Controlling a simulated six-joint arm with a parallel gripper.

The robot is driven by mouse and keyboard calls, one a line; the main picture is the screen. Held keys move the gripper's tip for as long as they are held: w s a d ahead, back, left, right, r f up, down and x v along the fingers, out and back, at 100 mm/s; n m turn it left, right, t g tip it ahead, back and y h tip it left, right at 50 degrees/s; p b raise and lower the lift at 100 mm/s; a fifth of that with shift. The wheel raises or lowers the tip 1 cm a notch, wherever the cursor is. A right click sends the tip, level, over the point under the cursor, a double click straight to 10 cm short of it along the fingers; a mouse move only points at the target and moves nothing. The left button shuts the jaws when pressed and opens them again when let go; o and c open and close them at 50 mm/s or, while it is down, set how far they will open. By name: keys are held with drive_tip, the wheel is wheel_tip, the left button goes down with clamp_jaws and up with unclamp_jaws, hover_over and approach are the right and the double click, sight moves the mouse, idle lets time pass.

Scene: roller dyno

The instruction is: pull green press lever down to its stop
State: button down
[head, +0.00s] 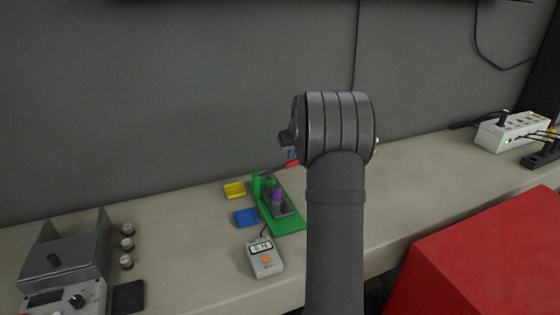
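The green press (282,222) stands on the bench in the middle of the head view, with a green upright (256,184) and a purple part (277,197) on it. A dark lever runs up to the right from the upright and ends in a red grip (292,164). The lever slopes upward, and its far end reaches the edge of my arm. My gripper is hidden behind my own arm, so its fingers and any contact with the lever do not show.
A yellow tray (234,190) and a blue tray (246,217) lie left of the press. A meter with an orange button (265,259) stands in front. Grey equipment (66,256) is at left, a white box (510,131) at far right. A red block (490,265) fills the lower right.

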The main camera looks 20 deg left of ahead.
drive_tip(key=shift+f, duration=1.35)
idle(0.3)
wheel_tip(320, 180, up, 10)
idle(1.1)
drive_tip(key=shift+w, duration=0.1)
